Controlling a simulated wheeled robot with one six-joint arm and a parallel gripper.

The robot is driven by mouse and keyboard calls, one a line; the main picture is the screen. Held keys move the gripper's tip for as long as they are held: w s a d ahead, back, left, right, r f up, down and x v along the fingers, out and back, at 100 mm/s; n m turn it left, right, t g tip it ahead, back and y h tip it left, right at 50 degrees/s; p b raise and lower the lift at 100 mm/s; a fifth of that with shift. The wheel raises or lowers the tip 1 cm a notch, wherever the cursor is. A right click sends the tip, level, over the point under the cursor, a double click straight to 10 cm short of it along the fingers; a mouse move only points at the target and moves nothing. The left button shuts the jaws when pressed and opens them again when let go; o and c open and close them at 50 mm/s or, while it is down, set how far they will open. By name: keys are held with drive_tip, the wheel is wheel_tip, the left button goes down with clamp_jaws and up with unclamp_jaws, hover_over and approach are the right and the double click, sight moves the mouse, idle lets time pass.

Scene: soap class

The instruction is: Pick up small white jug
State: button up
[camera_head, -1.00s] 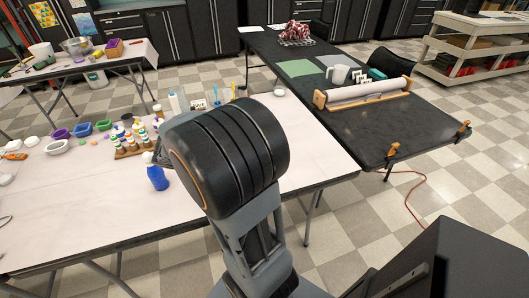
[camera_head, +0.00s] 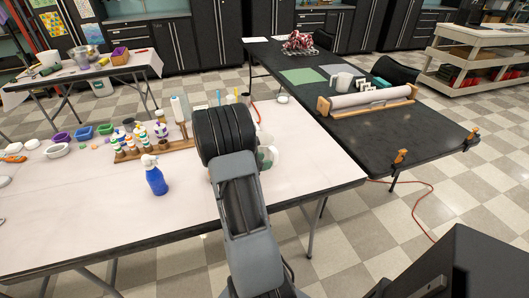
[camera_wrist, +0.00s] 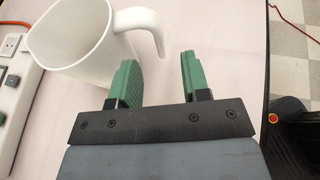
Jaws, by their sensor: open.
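The small white jug (camera_wrist: 82,50) stands upright on the white table in the wrist view, at the upper left, with its handle (camera_wrist: 142,24) pointing right. My gripper (camera_wrist: 160,72) is open, with two green fingers apart and only bare table between them. The left finger is close beside the jug's body, below the handle; I cannot tell whether they touch. In the head view my arm hides most of the jug; a pale rounded shape and a green patch (camera_head: 266,157) show just right of my arm.
A power strip (camera_wrist: 18,95) lies left of the jug. A blue spray bottle (camera_head: 156,180) and a rack of small bottles (camera_head: 150,148) stand left of my arm. The white table's (camera_head: 90,215) front is clear. A black table (camera_head: 430,140) with a paper roll adjoins at right.

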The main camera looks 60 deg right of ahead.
sight(274, 158)
drive_tip(key=shift+x, duration=2.8)
drive_tip(key=shift+r, duration=0.15)
clamp_jaws()
